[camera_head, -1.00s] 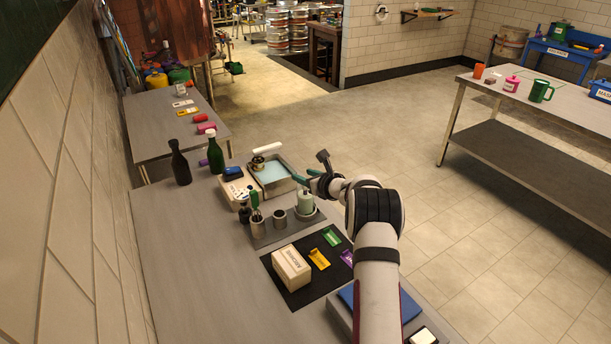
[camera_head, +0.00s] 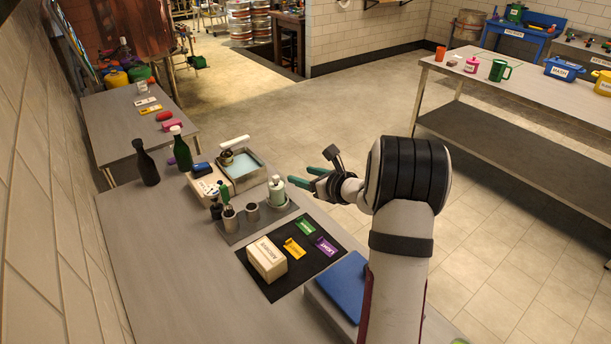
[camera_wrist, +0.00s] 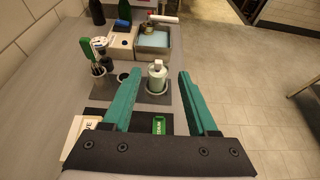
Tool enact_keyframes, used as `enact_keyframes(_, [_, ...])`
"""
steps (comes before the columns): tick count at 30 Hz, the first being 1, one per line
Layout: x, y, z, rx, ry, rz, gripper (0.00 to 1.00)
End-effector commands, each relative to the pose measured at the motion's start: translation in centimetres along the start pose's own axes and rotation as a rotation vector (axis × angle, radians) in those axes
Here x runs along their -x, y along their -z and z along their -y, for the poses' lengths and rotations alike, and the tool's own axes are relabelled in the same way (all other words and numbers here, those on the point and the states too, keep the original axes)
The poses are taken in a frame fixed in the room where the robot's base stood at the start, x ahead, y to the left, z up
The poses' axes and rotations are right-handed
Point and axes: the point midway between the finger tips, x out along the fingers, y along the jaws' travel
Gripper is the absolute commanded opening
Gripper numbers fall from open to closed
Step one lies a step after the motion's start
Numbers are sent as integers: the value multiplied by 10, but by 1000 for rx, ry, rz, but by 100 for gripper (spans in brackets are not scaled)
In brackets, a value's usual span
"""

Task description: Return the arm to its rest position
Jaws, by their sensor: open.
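My gripper (camera_head: 309,183) has green fingers and hangs in the air over the right edge of the near steel table, right of the pale green bottle (camera_head: 277,190). In the wrist view my gripper (camera_wrist: 156,88) is open, with its two fingers wide apart and nothing between them. The same bottle (camera_wrist: 157,78) stands upright on a grey mat beyond the fingers. My arm reaches in from the lower right of the head view, over the table's right side.
The near table (camera_head: 185,270) holds a cream box (camera_head: 267,260) and small coloured packets on a black mat (camera_head: 285,285), a blue pad (camera_head: 343,287), a water tray (camera_head: 246,174) and two dark bottles. Open floor (camera_head: 350,125) lies right of it. Another table (camera_head: 500,85) stands at the right.

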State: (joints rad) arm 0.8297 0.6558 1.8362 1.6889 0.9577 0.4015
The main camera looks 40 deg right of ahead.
Motion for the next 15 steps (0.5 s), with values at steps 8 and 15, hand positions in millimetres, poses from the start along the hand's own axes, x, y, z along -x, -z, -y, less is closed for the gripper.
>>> enact_keyframes(8, [4,0,0,0,0,0,59])
enact_keyframes(15, [4,-3,-6,16,-14,-1,59])
